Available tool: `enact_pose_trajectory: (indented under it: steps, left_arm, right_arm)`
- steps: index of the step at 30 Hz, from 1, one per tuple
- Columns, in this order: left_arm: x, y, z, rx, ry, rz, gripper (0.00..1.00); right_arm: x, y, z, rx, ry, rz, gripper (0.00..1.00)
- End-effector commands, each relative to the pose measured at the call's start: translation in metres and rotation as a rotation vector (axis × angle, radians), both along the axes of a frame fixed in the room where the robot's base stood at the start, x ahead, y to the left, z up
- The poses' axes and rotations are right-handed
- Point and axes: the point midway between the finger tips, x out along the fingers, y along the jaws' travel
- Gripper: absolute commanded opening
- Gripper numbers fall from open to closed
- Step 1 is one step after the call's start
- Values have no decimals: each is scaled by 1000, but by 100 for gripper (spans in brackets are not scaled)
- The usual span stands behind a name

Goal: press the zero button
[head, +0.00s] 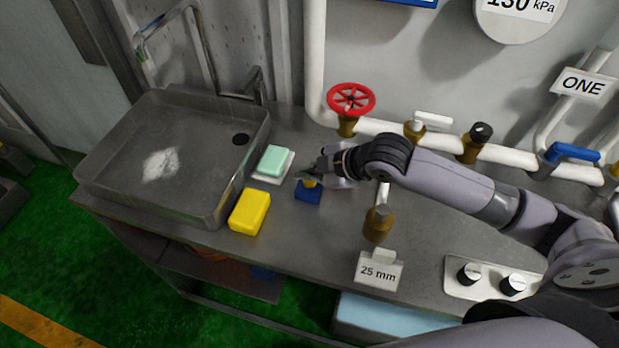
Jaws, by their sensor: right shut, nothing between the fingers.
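No label reading "zero" is legible in the head view. A small blue block with a yellow top (307,194) sits on the grey counter, and I cannot tell for sure whether it is the zero button. My right gripper (313,171) is shut and empty right at this block, its fingertips over or just behind the yellow part. I cannot tell whether they touch it. The gripper hides part of the block's top. My left gripper is not in view.
A yellow sponge (250,212) and a green soap on a white dish (274,162) lie left of the gripper, by the sink (170,207). A red valve wheel (351,99) stands behind. A "25 mm" sign (379,271) and a two-knob panel (458,290) are at the front right.

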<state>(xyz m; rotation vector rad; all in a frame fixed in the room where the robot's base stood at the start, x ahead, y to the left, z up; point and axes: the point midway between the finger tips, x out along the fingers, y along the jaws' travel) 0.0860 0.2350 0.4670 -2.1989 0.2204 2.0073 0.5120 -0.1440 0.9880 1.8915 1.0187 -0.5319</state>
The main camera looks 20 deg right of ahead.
Motion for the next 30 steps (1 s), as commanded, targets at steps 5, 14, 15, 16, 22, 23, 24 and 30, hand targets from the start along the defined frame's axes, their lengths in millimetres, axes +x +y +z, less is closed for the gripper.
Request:
enact_pose_trajectory:
  steps: [5,14,15,16,22,23,24,30]
  left_arm:
    - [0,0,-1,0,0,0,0]
    - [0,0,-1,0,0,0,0]
    - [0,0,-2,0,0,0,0]
    - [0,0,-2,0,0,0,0]
    - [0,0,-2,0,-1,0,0]
    - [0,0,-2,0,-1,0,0]
    - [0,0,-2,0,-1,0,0]
    - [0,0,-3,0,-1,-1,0]
  right_arm:
    - [0,0,-2,0,0,0,0]
    - [0,0,-5,1,0,1,0]
    - [0,0,-6,1,0,1,0]
    - [0,0,-6,1,1,1,0]
    - [0,0,-9,1,1,0,0]
    - [0,0,-9,1,1,0,0]
    - [0,0,-10,1,1,0,0]
    - [-1,0,-12,0,2,0,0]
